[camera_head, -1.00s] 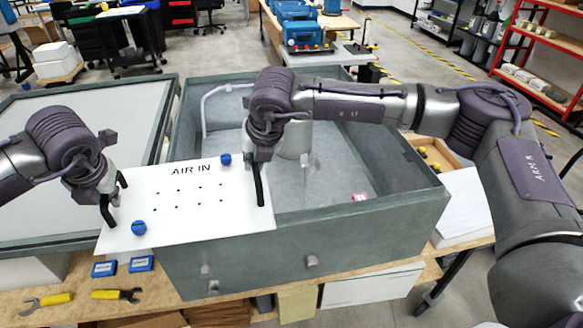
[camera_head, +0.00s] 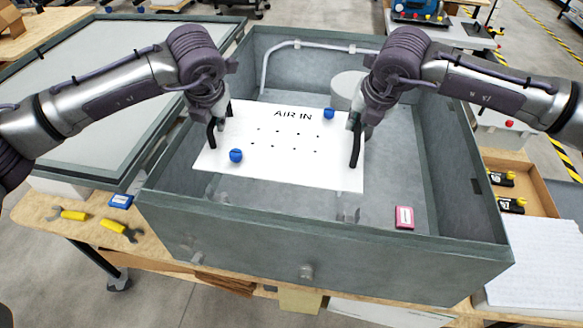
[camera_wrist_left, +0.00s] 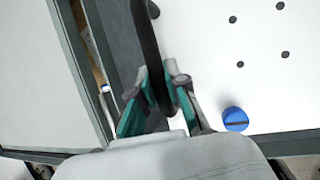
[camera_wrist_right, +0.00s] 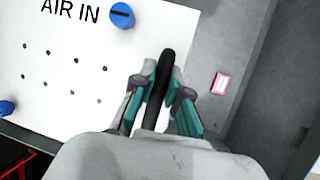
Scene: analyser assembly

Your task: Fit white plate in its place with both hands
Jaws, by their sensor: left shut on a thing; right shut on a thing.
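The white plate (camera_head: 272,160) is marked AIR IN and has several small holes, two blue knobs and a black handle on each side. It is over the open grey box (camera_head: 330,258), within its walls in the head view; its exact height above the floor is unclear. My left gripper (camera_head: 213,122) is shut on the plate's left black handle (camera_wrist_left: 147,45). My right gripper (camera_head: 357,127) is shut on the right black handle (camera_wrist_right: 158,90). One blue knob (camera_wrist_left: 235,118) shows in the left wrist view, the other (camera_wrist_right: 122,15) in the right wrist view.
Inside the box are a white pipe (camera_head: 300,45), a pale cylinder (camera_head: 347,88) and a pink-red labelled block (camera_head: 404,217).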

